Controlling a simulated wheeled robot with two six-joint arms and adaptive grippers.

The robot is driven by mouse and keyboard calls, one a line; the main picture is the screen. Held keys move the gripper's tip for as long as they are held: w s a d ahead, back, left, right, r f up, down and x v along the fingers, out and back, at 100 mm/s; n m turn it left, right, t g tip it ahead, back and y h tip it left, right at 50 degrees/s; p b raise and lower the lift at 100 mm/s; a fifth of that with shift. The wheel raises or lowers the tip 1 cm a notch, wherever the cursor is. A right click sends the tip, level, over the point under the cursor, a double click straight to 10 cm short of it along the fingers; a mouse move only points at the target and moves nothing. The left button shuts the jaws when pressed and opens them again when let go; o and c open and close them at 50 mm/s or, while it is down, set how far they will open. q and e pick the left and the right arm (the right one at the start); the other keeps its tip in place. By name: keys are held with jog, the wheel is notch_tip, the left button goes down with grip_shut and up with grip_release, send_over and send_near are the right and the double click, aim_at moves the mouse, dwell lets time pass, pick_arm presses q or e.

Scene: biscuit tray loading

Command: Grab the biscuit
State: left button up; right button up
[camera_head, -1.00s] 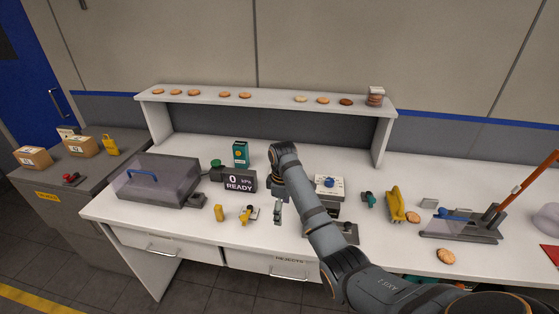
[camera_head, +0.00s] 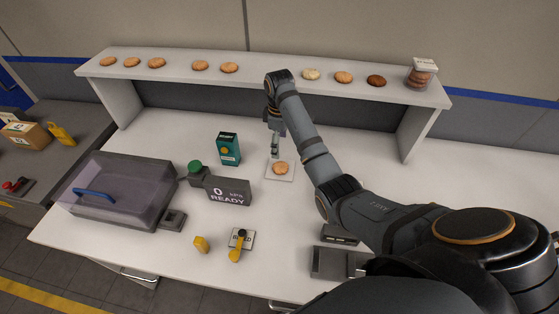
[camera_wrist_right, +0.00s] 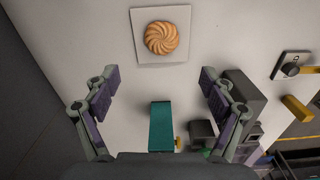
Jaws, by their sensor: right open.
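A round golden biscuit (camera_head: 280,168) with swirled ridges lies on a small white square (camera_head: 281,177) on the white table. The biscuit also shows at the top of the right wrist view (camera_wrist_right: 161,38), beyond the fingertips. My right gripper (camera_head: 274,150) points down just behind the biscuit in the head view. In the wrist view it is open and empty (camera_wrist_right: 159,80), with its fingers spread wide and not touching the biscuit. My left gripper is in neither view.
A shelf (camera_head: 270,82) along the back holds several biscuits and a clear pack (camera_head: 421,75). A green box (camera_head: 228,148), a display (camera_head: 228,190) and a lidded tray (camera_head: 118,188) stand left of the biscuit. A yellow-handled switch (camera_head: 238,245) sits in front.

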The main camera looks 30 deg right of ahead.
aim_at(281, 166)
notch_tip(281, 166, down, 4)
jog(key=shift+s+d+f+p, duration=0.15)
jog(key=shift+p, duration=0.3)
jog(key=shift+w+f, duration=0.3)
jog(key=shift+f, duration=0.15)
jog(key=shift+s+f+p, duration=0.35)
jog(key=shift+f+p, duration=0.5)
notch_tip(281, 166, down, 3)
jog(key=shift+s+f, duration=0.1)
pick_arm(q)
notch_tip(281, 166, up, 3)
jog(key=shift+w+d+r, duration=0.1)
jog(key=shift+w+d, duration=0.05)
pick_arm(e)
jog(key=c, duration=0.8)
